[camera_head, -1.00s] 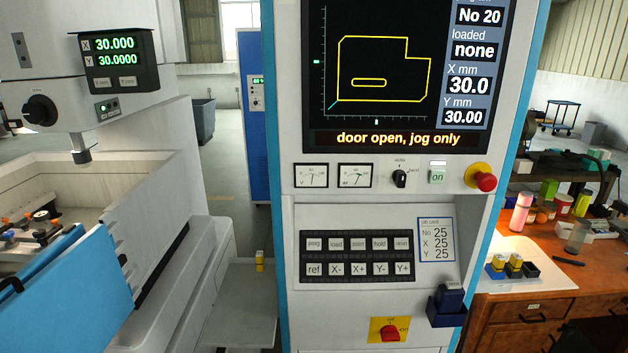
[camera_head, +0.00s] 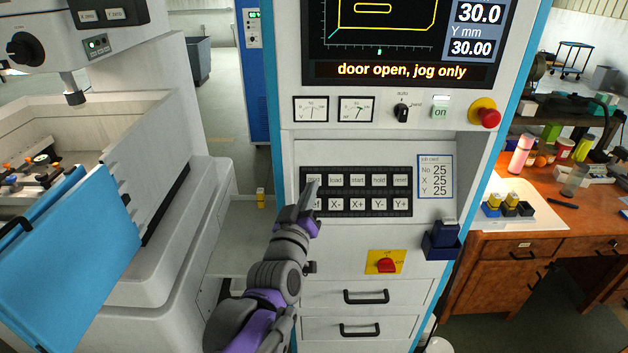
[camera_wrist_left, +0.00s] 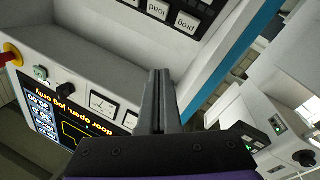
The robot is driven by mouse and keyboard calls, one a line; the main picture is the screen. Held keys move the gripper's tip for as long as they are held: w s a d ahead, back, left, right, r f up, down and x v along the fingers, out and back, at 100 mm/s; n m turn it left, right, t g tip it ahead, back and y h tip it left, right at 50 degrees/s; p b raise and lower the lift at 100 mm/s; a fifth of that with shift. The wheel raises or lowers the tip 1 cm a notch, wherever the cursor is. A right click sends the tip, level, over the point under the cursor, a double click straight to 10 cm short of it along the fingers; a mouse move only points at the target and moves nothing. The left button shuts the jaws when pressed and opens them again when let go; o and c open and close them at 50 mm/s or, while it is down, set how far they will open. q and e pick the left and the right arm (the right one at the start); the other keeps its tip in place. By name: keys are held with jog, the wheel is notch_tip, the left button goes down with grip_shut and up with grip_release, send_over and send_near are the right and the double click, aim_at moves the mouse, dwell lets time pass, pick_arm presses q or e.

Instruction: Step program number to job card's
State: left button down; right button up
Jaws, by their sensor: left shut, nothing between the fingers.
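The job card (camera_head: 435,177) on the panel reads No 25, X 25, Y 25. The screen (camera_head: 400,40) shows "door open, jog only"; its program number is cut off at the top. The key pad (camera_head: 356,193) has two rows of white keys, with the prog key at upper left, partly covered by my left gripper (camera_head: 315,186). That gripper is shut and empty, its tips in front of the prog key. In the left wrist view the shut fingers (camera_wrist_left: 160,74) point toward the prog key (camera_wrist_left: 187,22); contact cannot be told. My right gripper is out of view.
A red emergency stop (camera_head: 489,117) and a mode knob (camera_head: 402,113) sit above the pad. A dark blue holder (camera_head: 441,245) and a red rotary switch (camera_head: 387,265) lie below. The machine's blue door (camera_head: 65,255) is at left, a wooden bench (camera_head: 508,248) at right.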

aim_at(317, 175)
pick_arm(q)
jog(key=shift+w+d+r+n+t, duration=0.3)
jog(key=shift+w+d+r, duration=0.1)
jog(key=shift+r, duration=0.2)
jog(key=shift+w+f+b, duration=0.1)
jog(key=shift+w+f, duration=0.75)
jog(key=shift+w, duration=0.35)
jog(key=shift+w+f+b, duration=0.15)
jog(key=shift+w+f, duration=0.75)
jog(key=shift+w, duration=0.3)
jog(key=shift+w+f+b, duration=0.1)
jog(key=shift+w+f, duration=0.75)
jog(key=shift+w, duration=0.35)
jog(key=shift+f, duration=0.1)
jog(key=shift+w+f, duration=0.15)
jog(key=shift+w, duration=0.15)
jog(key=shift+w+f, duration=0.25)
jog(key=shift+w, duration=0.1)
jog(key=shift+s+r, duration=0.5)
jog(key=shift+s, duration=0.2)
